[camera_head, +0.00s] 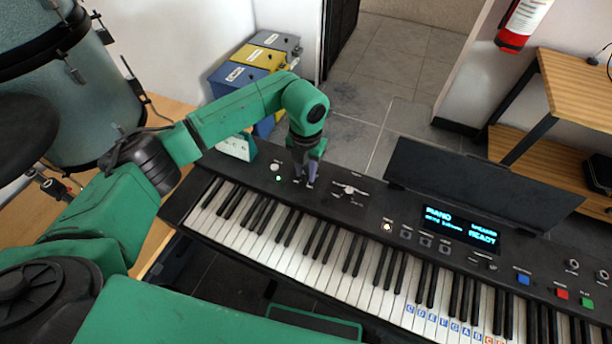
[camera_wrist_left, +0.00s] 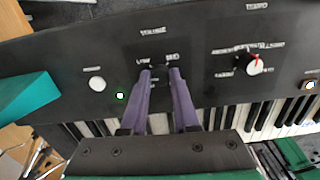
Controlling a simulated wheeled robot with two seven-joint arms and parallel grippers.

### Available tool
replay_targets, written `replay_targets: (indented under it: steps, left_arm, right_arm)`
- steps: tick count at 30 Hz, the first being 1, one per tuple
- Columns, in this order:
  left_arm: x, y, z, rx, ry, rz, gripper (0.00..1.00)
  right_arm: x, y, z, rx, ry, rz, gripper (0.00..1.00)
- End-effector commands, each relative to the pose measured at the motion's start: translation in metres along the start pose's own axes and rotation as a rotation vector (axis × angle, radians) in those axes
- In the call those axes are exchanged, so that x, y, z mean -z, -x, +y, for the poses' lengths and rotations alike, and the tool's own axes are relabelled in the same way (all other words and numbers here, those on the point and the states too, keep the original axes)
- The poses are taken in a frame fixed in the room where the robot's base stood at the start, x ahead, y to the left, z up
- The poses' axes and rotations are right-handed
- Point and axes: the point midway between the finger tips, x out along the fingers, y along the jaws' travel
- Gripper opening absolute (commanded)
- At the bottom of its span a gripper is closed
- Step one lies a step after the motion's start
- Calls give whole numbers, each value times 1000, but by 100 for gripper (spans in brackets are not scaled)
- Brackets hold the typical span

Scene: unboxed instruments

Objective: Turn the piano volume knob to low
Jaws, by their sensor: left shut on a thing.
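The black electronic piano (camera_head: 372,210) lies across the head view with its keys along the near side. The volume knob (camera_wrist_left: 159,78) is a small dark knob under the printed word VOLUME in the left wrist view. My left gripper (camera_head: 304,183) reaches down to the panel at the piano's left part. In the left wrist view, its two purple fingers (camera_wrist_left: 161,76) are shut on the volume knob, one on each side. The fingers hide much of the knob, and I cannot tell where it points. My right gripper is not in view.
A tempo knob (camera_wrist_left: 254,64) with a red mark sits right of my fingers. A white round button (camera_wrist_left: 97,84) and a lit green light (camera_wrist_left: 120,96) are to the left. A lit display (camera_head: 460,229) and black music stand (camera_head: 480,185) are farther right on the piano.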

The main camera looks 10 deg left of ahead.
Motion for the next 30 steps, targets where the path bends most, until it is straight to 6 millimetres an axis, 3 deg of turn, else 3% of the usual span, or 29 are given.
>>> replay_targets:
  steps: [1, 15, 30]
  left_arm:
    - [-1, -5, 0, -1, -43, -3, 0]
    - [-1, -3, 0, -1, -473, -4, 0]
    - [-1, 0, 0, -1, -715, -3, 0]
  right_arm:
    - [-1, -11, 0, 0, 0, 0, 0]
    - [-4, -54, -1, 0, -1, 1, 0]
    - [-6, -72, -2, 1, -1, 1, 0]
